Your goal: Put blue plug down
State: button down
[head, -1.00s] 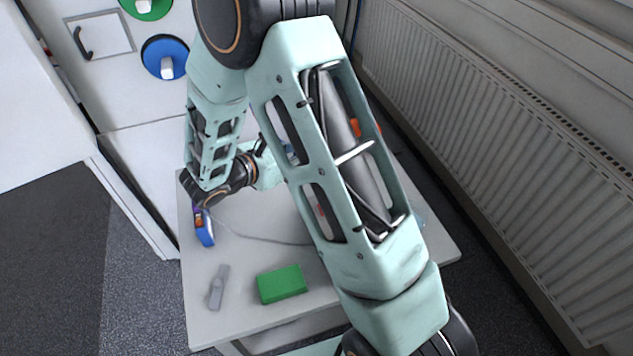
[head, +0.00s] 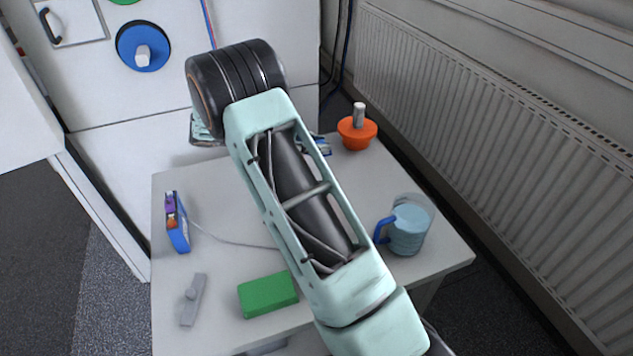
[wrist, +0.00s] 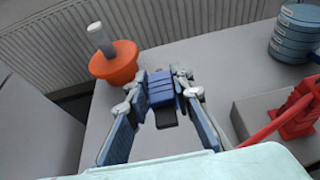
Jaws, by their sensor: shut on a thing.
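The blue plug (wrist: 162,88) is between the fingertips of my gripper (wrist: 163,95) in the wrist view, with a dark part on its near side. My gripper is shut on it, over or on the pale tabletop (wrist: 150,50); I cannot tell whether the plug touches it. An orange plug (wrist: 115,65) with a grey pin stands just to its left. In the head view my arm hides most of the gripper; only a bit of blue and grey shows (head: 322,146), beside the orange plug (head: 357,132).
A mug (head: 408,226) with a blue handle stands at the table's right. A green block (head: 267,295), a grey tool (head: 192,299) and a blue device (head: 178,222) lie left and in front. A red object (wrist: 292,112) sits right of my gripper. A radiator (head: 480,110) lines the wall.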

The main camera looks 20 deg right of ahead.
notch_tip(320, 180, down, 9)
jog(key=shift+f, duration=0.15)
dwell(0.4)
jog(key=shift+f+b, duration=0.15)
jog(key=shift+b, duration=0.2)
jog(key=c, duration=1.7)
grip_release()
jog(key=shift+r, duration=0.25)
jog(key=v, duration=1.2)
jog(key=shift+f, duration=0.15)
